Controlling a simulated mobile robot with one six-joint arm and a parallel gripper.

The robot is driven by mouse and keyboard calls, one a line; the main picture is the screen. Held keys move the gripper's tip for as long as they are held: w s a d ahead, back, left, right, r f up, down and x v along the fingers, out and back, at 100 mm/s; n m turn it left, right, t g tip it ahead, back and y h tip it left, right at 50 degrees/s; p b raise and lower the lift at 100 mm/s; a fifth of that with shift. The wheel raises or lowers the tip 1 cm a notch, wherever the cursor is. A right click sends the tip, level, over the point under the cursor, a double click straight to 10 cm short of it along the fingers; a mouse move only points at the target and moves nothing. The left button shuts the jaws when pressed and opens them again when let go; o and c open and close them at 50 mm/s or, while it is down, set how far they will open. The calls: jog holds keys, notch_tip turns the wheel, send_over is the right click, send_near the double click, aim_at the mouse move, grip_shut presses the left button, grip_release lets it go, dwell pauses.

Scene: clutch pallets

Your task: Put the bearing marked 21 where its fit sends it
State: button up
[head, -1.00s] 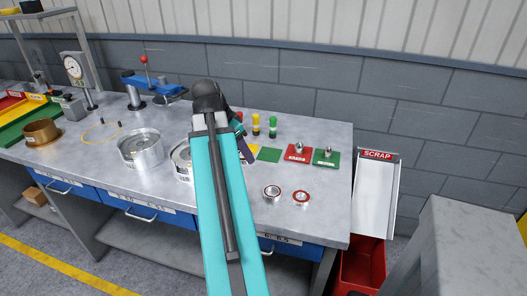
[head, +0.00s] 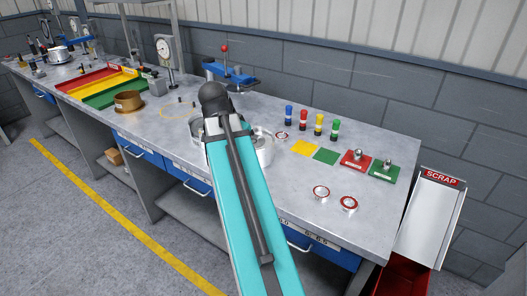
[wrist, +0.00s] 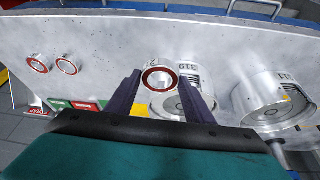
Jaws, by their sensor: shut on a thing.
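In the wrist view my gripper (wrist: 158,92) is shut on a red-ringed bearing (wrist: 160,79), its face turned to the camera. In the head view my arm hides most of the gripper; a red-ringed bearing (head: 281,136), seemingly the held one, shows right of the arm. Two more bearings, a left one (head: 321,193) and a right one (head: 348,203), lie on the bench. A metal housing (head: 263,148) shows beside my arm; the wrist view shows another housing (wrist: 270,101). A yellow pad (head: 305,148) and a green pad (head: 326,157) lie further right.
A red block (head: 354,161) and a green block (head: 384,170) with metal pins stand at the bench's right. Several coloured-capped markers (head: 319,123) stand behind the pads. The scrap chute (head: 432,215) is beyond the right edge. A brass ring (head: 129,102) and coloured trays (head: 88,80) are left.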

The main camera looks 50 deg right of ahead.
jog(key=w+a+n+t+y, duration=0.1)
jog(key=w+a+n, duration=0.5)
jog(key=a, duration=0.6)
jog(key=w+a+n+t+y, duration=0.1)
jog(key=w+a+n, duration=0.4)
jog(key=a, duration=0.7)
jog(key=w+a+n+t+y, duration=0.2)
jog(key=w+a+n, duration=0.4)
jog(key=w+a, duration=0.3)
jog(key=a, duration=0.3)
jog(key=shift+w+a+n+t, duration=0.3)
jog(key=shift+w+a+t, duration=0.05)
jog(key=shift+a+t, duration=0.05)
jog(key=shift+a+r, duration=0.1)
jog(key=shift+r, duration=0.05)
